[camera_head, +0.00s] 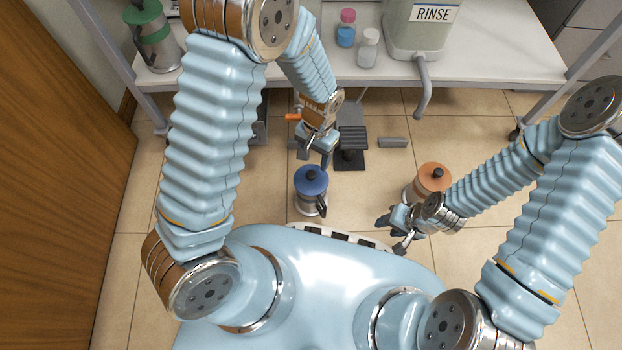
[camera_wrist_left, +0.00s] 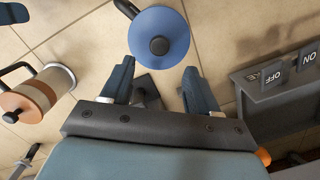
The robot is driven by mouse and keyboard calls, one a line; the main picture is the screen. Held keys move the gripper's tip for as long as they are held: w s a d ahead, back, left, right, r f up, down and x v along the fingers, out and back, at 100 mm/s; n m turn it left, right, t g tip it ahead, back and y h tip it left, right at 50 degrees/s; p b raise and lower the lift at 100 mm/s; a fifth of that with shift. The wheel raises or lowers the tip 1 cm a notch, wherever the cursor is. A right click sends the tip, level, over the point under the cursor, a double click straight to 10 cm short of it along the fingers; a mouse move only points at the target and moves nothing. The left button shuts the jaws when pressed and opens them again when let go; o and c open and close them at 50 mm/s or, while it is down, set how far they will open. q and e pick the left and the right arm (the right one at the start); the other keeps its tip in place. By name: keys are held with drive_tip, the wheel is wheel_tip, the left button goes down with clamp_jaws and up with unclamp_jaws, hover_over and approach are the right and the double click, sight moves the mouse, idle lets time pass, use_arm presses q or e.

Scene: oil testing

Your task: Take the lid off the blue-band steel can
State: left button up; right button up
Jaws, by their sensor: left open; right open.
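The blue-band steel can (camera_head: 309,206) stands upright in the middle of the head view, with its blue lid (camera_head: 311,180) on and a dark handle at its right. In the left wrist view the blue lid (camera_wrist_left: 175,30) with its black knob (camera_wrist_left: 159,45) shows from above, just beyond my fingertips. My left gripper (camera_head: 313,157) is open and empty, just behind the can; its two fingers also show in the left wrist view (camera_wrist_left: 159,68). My right gripper (camera_head: 388,235) is open and empty, to the right of the can.
An orange-lidded can (camera_head: 432,178) stands right of the blue one, near my right gripper. A green-lidded can (camera_head: 152,38), two small bottles and a RINSE container (camera_head: 416,42) are on the white bench. A grey box with ON and OFF labels (camera_wrist_left: 285,85) is beside my left gripper.

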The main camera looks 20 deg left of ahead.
sight(311, 174)
use_arm(q)
drive_tip(key=f, duration=0.2)
drive_tip(key=s+f+b, duration=0.1)
drive_tip(key=f, duration=0.2)
drive_tip(key=shift+s+a+f+b, duration=0.15)
drive_tip(key=shift+s+f+b, duration=0.15)
drive_tip(key=shift+b, duration=0.05)
clamp_jaws()
